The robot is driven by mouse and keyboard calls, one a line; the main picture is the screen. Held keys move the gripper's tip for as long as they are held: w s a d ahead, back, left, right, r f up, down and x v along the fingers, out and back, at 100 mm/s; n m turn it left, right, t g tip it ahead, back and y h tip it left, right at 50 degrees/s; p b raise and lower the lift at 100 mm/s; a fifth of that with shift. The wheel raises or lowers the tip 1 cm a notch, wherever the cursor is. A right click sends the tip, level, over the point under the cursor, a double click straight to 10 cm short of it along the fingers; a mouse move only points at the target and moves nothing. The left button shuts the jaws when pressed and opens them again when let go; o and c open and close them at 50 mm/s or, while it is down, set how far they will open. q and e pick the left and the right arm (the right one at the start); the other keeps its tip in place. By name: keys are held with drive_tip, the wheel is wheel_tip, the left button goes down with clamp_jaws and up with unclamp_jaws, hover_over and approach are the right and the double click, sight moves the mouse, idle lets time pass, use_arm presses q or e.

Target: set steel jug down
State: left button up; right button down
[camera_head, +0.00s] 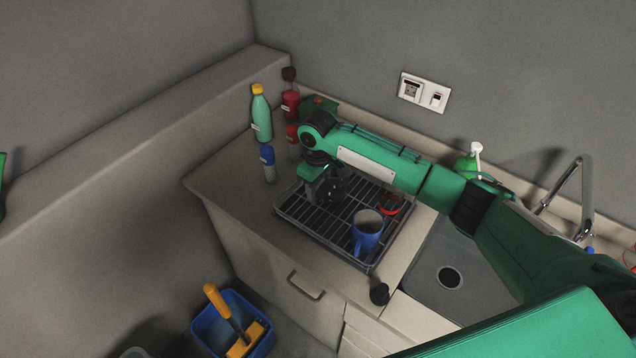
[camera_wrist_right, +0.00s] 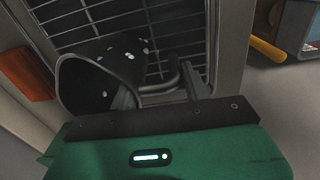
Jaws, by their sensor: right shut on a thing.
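The steel jug (camera_wrist_right: 105,75) shows in the right wrist view as a dark, shiny vessel with light specks, lying sideways in that picture with its mouth to the left. My right gripper (camera_wrist_right: 160,98) is shut on the jug, by its handle side. In the head view my right gripper (camera_head: 320,190) is over the far left part of the black wire drying rack (camera_head: 300,222). The jug there is mostly hidden behind the gripper. I cannot tell whether its base touches the rack.
A blue mug (camera_head: 367,232) stands on the rack's near right part, with a red ring-shaped thing (camera_head: 390,205) behind it. Several bottles, such as a green one with a yellow cap (camera_head: 261,115), stand left. The sink (camera_head: 465,270) is right. A blue bucket (camera_head: 232,325) is below.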

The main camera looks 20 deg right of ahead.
use_arm(q)
drive_tip(key=shift+w, duration=0.15)
use_arm(e)
drive_tip(key=shift+f, duration=0.2)
drive_tip(key=c, duration=0.7)
unclamp_jaws()
use_arm(q)
drive_tip(key=shift+w, duration=0.15)
use_arm(e)
drive_tip(key=shift+r, duration=0.65)
use_arm(q)
wheel_tip(320, 180, down, 3)
drive_tip(key=b, duration=0.3)
drive_tip(key=shift+f, duration=0.15)
use_arm(e)
wheel_tip(320, 180, up, 11)
drive_tip(key=shift+r, duration=0.1)
drive_tip(key=shift+s, duration=0.15)
